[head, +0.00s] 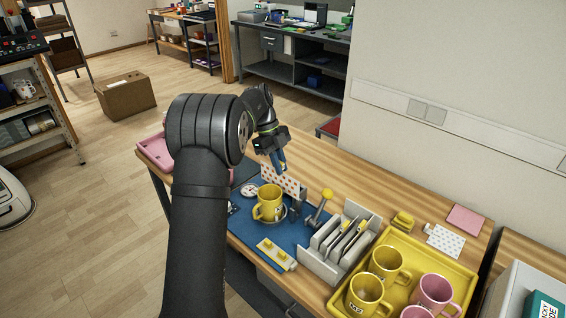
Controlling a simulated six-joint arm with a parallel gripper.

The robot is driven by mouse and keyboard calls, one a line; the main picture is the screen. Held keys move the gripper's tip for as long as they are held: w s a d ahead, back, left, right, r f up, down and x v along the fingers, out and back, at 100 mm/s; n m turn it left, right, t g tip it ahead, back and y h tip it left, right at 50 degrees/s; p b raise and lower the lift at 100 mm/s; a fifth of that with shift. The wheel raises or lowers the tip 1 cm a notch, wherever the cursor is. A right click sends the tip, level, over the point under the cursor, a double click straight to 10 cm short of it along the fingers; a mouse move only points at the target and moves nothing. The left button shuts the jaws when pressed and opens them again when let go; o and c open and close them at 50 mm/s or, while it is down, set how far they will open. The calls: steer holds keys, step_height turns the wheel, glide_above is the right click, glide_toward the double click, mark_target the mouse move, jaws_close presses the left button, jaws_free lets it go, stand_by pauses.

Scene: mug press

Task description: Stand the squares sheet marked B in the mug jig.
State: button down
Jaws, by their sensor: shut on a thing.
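My gripper (281,168) is shut on a white sheet (290,185) with a small reddish pattern. It holds the sheet by its upper edge, behind the yellow mug (267,206). The mug stands at the mug jig (283,213) on the blue mat (291,238). The mug hides the sheet's lower left part. I cannot read a letter on the sheet, and I cannot tell whether its lower edge touches the jig.
A lever with a yellow knob (326,194) stands right of the mug. A grey rack (323,267) holds upright sheets. A yellow tray (403,243) with several mugs is at the front right. A white dotted sheet (445,240) and pink sheet (466,219) lie behind it.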

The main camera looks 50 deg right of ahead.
steer(key=shift+f, duration=2.2)
steer(key=c, duration=0.8)
jaws_free()
steer(key=shift+o, duration=0.2)
steer(key=shift+r, duration=0.1)
steer(key=shift+r, duration=2.95)
steer(key=shift+f, duration=0.1)
